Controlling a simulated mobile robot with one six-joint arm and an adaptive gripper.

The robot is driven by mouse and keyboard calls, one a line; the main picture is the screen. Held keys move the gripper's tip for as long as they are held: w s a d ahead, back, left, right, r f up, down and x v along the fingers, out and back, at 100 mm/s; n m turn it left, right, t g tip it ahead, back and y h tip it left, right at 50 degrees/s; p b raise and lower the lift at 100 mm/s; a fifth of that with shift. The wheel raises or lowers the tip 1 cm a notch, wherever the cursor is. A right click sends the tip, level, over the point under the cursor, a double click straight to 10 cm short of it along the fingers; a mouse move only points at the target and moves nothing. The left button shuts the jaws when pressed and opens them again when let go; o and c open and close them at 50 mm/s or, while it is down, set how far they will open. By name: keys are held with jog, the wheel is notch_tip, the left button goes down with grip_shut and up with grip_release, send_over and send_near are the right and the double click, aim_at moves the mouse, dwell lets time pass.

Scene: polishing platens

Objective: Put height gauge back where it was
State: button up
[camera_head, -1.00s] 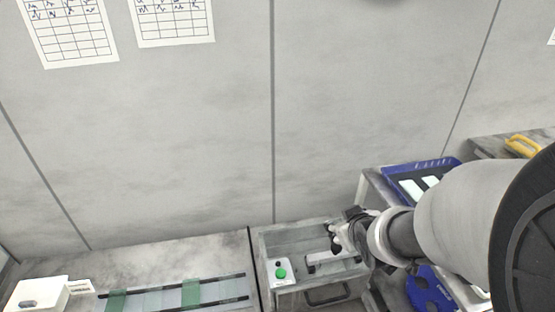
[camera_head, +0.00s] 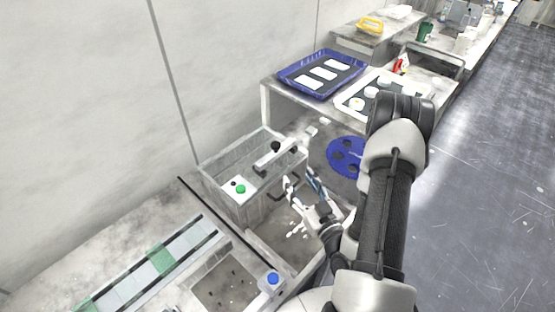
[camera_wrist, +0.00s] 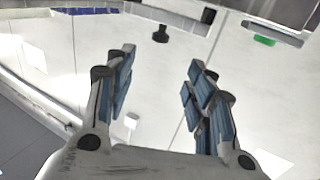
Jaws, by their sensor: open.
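My gripper (camera_head: 302,184) is open, with its fingers in front of the grey box-shaped station (camera_head: 248,207). In the wrist view my gripper (camera_wrist: 162,65) shows its two blue-padded fingers spread apart with nothing between them. A pale bar with a black knob (camera_head: 275,147) lies across the station's top right; I cannot tell if it is the height gauge. A black knobbed part (camera_wrist: 160,35) shows beyond the fingers in the wrist view. No height gauge can be made out for certain in either view.
The station has a green button (camera_head: 241,188) and a dark handle. A blue tray (camera_head: 290,78) with white plates stands on a bench behind. A blue disc with holes (camera_head: 345,157) is right of the station. A blue button (camera_head: 273,278) is at the front. Open floor lies at right.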

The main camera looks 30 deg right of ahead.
aim_at(278, 148)
jog(key=w+b, duration=0.2)
jog(key=b, duration=0.1)
jog(key=w+b, duration=0.3)
jog(key=shift+w+d+f, duration=0.1)
jog(key=shift+w+f, duration=0.1)
jog(key=shift+w, duration=0.05)
jog(key=w, duration=0.4)
jog(key=w+p, duration=0.1)
jog(key=shift+w+d+r, duration=0.15)
jog(key=shift+w+r, duration=0.1)
jog(key=shift+w, duration=0.15)
jog(key=w, duration=0.5)
jog(key=shift+w+d, duration=0.15)
jog(key=shift+w, duration=0.25)
jog(key=shift+c, duration=0.3)
grip_shut()
